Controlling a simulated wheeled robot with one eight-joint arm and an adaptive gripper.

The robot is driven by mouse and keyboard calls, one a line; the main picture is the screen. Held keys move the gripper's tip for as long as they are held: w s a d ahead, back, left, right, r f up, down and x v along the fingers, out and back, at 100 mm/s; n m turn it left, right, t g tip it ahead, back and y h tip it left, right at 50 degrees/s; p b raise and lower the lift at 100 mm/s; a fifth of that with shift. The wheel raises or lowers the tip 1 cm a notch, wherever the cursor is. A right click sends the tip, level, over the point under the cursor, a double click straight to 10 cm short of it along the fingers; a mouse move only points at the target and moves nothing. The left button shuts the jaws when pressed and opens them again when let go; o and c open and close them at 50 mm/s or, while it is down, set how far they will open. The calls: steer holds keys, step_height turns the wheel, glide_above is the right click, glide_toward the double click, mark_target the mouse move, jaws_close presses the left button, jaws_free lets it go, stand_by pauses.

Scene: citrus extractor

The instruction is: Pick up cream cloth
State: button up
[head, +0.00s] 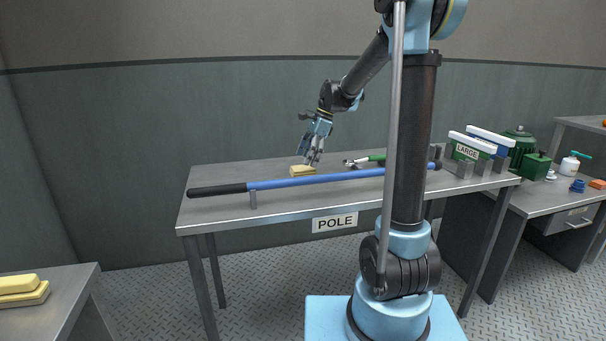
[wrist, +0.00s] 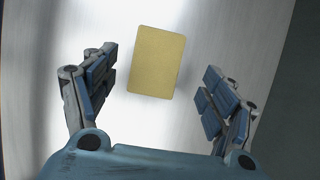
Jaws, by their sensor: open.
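The cream cloth (head: 302,170) is a small yellowish folded block lying flat on the metal table (head: 230,178), behind the blue pole. In the wrist view the cloth (wrist: 158,61) is a plain rectangle, slightly tilted, lying between and a little beyond the two fingers. My gripper (head: 312,160) points down just above the cloth in the head view. In the wrist view my gripper (wrist: 160,100) is open and empty, with one finger to each side of the cloth and apart from it.
A long blue pole (head: 310,180) with a black grip rests on stands along the table's front. A green-handled tool (head: 370,158) lies to the right of the cloth. Boxes labelled LARGE (head: 468,148) stand at the right end. More yellow blocks (head: 20,288) lie on a table at lower left.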

mark_target(303, 167)
steer(key=x, duration=0.4)
steer(key=shift+s+d, duration=0.1)
steer(key=shift+s, duration=0.1)
steer(key=c, duration=1.2)
steer(key=shift+o, duration=0.2)
step_height(303, 167, up, 10)
